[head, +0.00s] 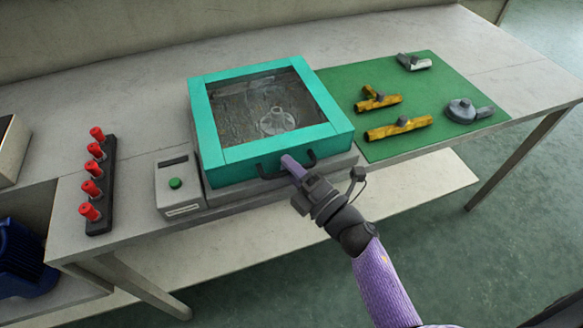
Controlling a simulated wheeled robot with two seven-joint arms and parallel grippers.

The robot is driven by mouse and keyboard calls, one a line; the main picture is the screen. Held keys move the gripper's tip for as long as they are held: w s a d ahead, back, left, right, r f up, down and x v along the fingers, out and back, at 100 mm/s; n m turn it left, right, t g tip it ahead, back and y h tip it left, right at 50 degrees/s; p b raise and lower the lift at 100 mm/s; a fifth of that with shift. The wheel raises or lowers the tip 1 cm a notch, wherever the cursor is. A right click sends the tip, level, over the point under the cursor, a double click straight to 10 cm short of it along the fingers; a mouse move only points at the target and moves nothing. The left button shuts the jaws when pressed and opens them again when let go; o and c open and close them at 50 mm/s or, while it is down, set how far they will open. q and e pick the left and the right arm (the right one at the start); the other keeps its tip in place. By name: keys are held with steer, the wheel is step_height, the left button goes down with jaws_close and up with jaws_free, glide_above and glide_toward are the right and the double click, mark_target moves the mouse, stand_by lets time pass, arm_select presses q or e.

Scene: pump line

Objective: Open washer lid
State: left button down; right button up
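The washer has a teal-framed lid (333,110) with a clear window, and it lies closed on the grey washer base (335,166). Through the window a pale round part (278,121) shows inside. A dark bar handle (268,174) sits on the lid's front edge. My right gripper (292,168) reaches in from the lower right, with its purple fingertips at the right part of the handle. I cannot tell whether the fingers are closed around the handle or only beside it. My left gripper is not in view.
A control box (178,187) with a green button stands left of the washer. A black rack (102,200) holds several red-capped pieces. A green mat (387,84) at right carries yellow and grey pump parts. The table's front edge runs below the washer.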

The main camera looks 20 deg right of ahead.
jaws_close()
stand_by(1.4)
